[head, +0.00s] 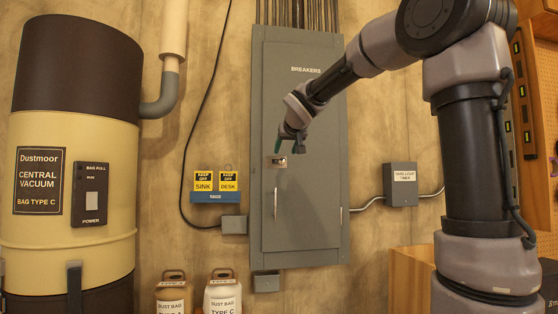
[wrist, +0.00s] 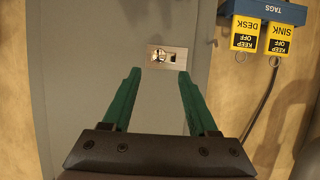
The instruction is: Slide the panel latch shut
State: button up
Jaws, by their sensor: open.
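The grey breaker panel (head: 304,205) is on the wall in the middle of the head view, its door shut against the frame. The panel latch (head: 277,161) is a small metal plate at the door's left edge. In the wrist view the latch (wrist: 167,56) shows a silvery plate with a small knob left of centre and a dark spot to its right. My gripper (wrist: 157,72) has green fingers, spread open and empty, with the latch just beyond and between the tips. In the head view my gripper (head: 290,144) is just above the latch. Contact cannot be told.
A blue tag rack (head: 217,197) with yellow tags hangs left of the panel. A vertical handle (head: 275,204) is below the latch. A yard light timer box (head: 400,184) is to the right. A vacuum canister (head: 72,150) stands at far left, with dust bag jugs (head: 222,296) below.

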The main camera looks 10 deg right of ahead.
aim_at(282, 160)
jog(key=x, duration=0.7)
jog(key=shift+w+f, duration=0.15)
jog(key=shift+w, duration=0.1)
jog(key=shift+d, duration=0.1)
grip_shut()
dwell(1.0)
